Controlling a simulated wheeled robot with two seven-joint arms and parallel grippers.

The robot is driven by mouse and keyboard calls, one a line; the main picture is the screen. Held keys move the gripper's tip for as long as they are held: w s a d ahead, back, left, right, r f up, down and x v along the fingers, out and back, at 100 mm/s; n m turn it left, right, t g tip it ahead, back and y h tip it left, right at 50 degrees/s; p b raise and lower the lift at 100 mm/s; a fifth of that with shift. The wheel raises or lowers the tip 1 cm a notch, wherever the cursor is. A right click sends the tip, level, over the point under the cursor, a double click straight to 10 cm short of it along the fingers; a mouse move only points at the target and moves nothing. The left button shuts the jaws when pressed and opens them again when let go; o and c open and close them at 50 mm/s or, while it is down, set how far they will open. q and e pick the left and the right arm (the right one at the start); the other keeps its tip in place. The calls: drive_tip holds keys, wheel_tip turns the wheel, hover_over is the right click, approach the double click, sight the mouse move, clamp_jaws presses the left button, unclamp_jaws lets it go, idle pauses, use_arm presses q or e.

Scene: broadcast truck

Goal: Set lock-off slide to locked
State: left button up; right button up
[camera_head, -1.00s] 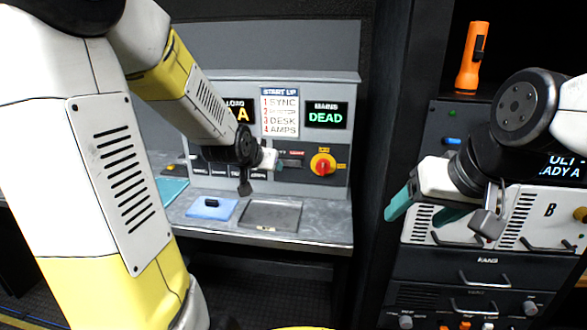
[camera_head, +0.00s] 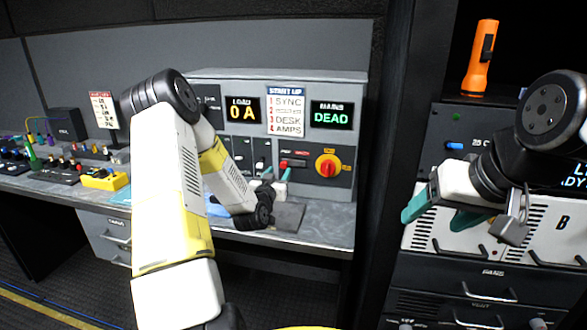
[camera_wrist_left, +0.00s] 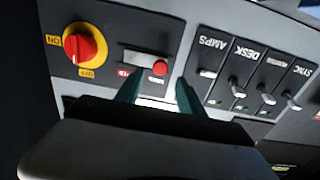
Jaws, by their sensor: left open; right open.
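The lock-off slide (camera_head: 293,163) is a short slot with a red knob on the grey panel, left of the red-and-yellow rotary switch (camera_head: 328,166). In the head view its knob sits at the slot's left end. In the left wrist view, which is upside down, the red knob (camera_wrist_left: 160,68) is at the slot's right end. My left gripper (camera_head: 277,178) is open just below the slide. Its teal fingers (camera_wrist_left: 159,88) point at the panel below the knob, apart from it and empty. My right gripper (camera_head: 440,212) is open and empty before the rack at right.
Several toggle switches (camera_wrist_left: 252,91) stand beside the slide. Displays reading 0 A (camera_head: 243,110) and DEAD (camera_head: 331,115) sit above. A worktop (camera_head: 325,225) runs below the panel. An orange torch (camera_head: 481,57) stands on the right rack. A yellow box (camera_head: 104,179) is on the left desk.

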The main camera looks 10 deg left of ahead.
sight(283, 166)
use_arm(q)
drive_tip(key=shift+w+d, duration=0.1)
drive_tip(key=shift+w, duration=2.2)
clamp_jaws()
